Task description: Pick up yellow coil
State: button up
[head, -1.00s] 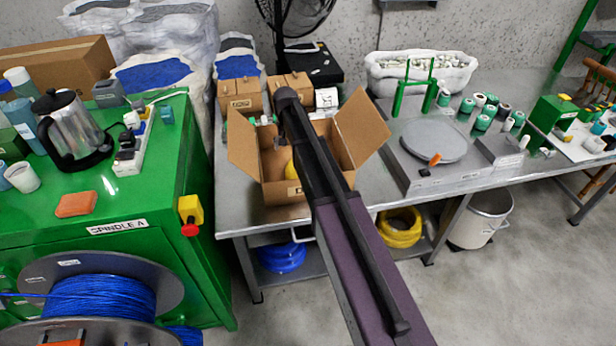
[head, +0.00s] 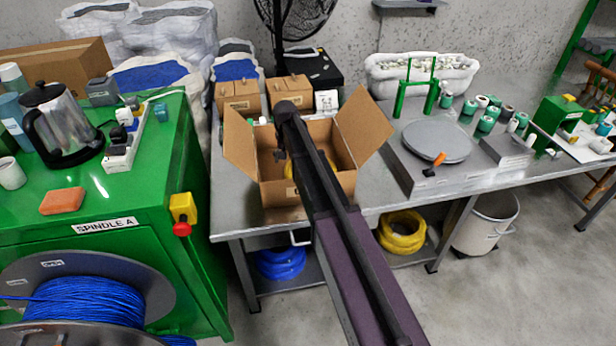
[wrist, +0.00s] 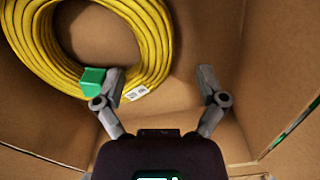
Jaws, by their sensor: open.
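A yellow coil (wrist: 150,38) lies in the open cardboard box (head: 288,194), at the upper left of the wrist view. It carries a green clip (wrist: 93,80) and a small white label. In the head view only a bit of yellow (head: 289,171) shows inside the box, the rest hidden by my arm and the box walls. The right finger is clear of the coil.
The box flaps stand open on the metal table (head: 375,192). Close cardboard walls surround my gripper. Another yellow coil (head: 402,240) and a blue coil (head: 280,264) lie on the lower shelf. A turntable (head: 436,140) stands right of the box; the green spindle cabinet (head: 150,245) stands left.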

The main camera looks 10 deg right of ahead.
jog(key=shift+f, duration=0.15)
jog(key=shift+d+f+b, duration=0.15)
jog(key=shift+f+b, duration=1.1)
jog(key=shift+b, duration=0.05)
jog(key=shift+d+f+b, duration=0.1)
jog(key=shift+f+b, duration=1.1)
jog(key=shift+b, duration=0.1)
grip_shut()
jog(key=shift+r, duration=0.1)
notch_tip(320, 180, up, 18)
jog(key=p, duration=1.8)
notch_tip(320, 180, up, 17)
jog(key=p, duration=1.7)
send_over(290, 169)
jog(key=shift+f, duration=0.2)
